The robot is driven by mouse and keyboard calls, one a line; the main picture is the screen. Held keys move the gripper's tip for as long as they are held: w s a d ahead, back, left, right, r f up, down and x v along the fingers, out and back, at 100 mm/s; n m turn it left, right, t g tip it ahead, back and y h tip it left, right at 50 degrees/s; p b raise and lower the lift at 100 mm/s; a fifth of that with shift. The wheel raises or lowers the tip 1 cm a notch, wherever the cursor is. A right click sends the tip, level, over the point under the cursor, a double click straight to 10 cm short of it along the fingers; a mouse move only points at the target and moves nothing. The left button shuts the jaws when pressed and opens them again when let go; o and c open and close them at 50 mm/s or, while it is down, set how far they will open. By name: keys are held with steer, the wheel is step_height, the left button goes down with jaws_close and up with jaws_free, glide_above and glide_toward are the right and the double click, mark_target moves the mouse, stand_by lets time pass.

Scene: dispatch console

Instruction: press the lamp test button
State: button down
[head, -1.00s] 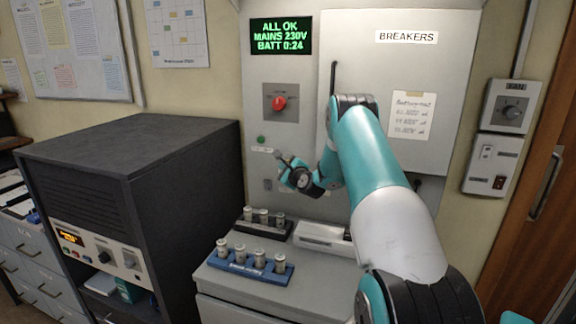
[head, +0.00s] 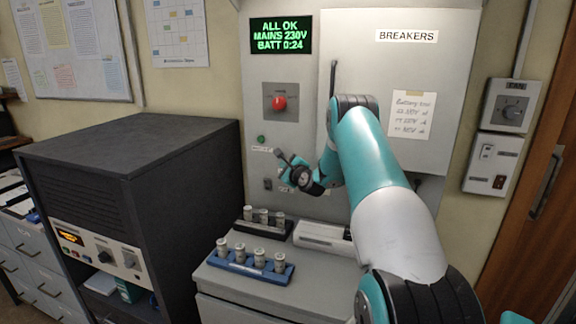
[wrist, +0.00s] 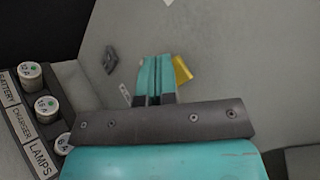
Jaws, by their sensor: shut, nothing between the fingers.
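A small green round button or lamp (head: 261,139) sits on the grey panel, below the red knob. A white label (head: 261,149) is under it, too small to read, so I cannot confirm it is the lamp test button. My gripper (head: 279,154) is just right of and below the green round, in front of the panel; I cannot tell whether it touches. In the wrist view my gripper's teal fingers (wrist: 155,72) are together with nothing between them. A yellow piece (wrist: 182,69) shows just behind them, partly hidden; I cannot tell what it is.
A red knob (head: 279,103) is above on the panel. Racks of small cylinders, one black (head: 262,230) and one blue (head: 247,268), stand on the ledge below. A dark cabinet (head: 130,150) is on the left. The breakers door (head: 407,75) is behind my arm.

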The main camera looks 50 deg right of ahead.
steer(key=shift+w+d, duration=0.2)
steer(key=shift+d, duration=0.2)
stand_by(0.7)
steer(key=shift+s+a, duration=0.1)
steer(key=shift+a, duration=0.05)
steer(key=shift+s+a, duration=0.25)
steer(key=shift+a, duration=0.35)
steer(key=shift+s+a+b, duration=0.15)
steer(key=shift+s+a, duration=0.15)
steer(key=shift+a, duration=0.45)
steer(key=shift+s+a+b, duration=0.1)
steer(key=shift+s+a, duration=0.25)
steer(key=shift+a, duration=0.45)
steer(key=shift+s+a+b, duration=0.15)
steer(key=shift+s+a, duration=0.15)
steer(key=shift+a, duration=0.45)
stand_by(3.8)
